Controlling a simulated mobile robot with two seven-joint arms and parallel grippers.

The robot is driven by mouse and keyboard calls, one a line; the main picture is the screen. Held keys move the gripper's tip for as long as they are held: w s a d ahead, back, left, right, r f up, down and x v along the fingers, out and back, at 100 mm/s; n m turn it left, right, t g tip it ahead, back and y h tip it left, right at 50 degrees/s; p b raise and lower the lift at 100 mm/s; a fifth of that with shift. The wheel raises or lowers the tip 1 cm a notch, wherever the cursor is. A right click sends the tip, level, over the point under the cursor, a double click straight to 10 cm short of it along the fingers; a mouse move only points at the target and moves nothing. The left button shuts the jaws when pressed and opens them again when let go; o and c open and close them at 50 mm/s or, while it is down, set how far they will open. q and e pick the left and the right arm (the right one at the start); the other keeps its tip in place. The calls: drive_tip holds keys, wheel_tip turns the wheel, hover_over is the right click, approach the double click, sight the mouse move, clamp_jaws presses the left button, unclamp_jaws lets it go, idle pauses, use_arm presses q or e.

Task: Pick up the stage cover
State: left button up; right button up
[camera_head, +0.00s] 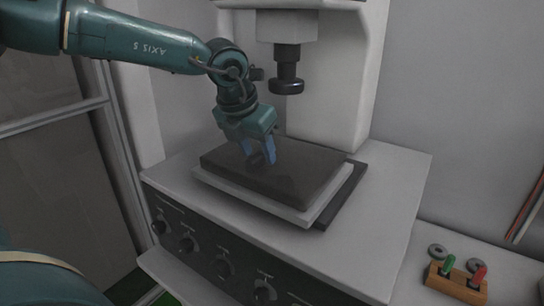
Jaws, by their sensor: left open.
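The stage cover looks like the dark, flat slab (305,179) on top of the light stage plate (258,203) of the white machine. My left gripper (262,160) comes in from the upper left and points down over the slab's left rear part. Its blue fingers are open. Its tips overlap the slab in the picture, and I cannot tell whether they touch it. The gripper hides a small part of the slab. My right gripper does not show.
A black cylindrical head (287,78) hangs from the machine's white column behind the slab. Knobs (187,244) line the machine's front panel. At the lower right, a wooden block (455,285) holds green and red pieces beside grey rings (437,250).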

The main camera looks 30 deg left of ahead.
use_arm(q)
drive_tip(key=shift+c, duration=0.2)
clamp_jaws()
drive_tip(key=shift+r, duration=0.2)
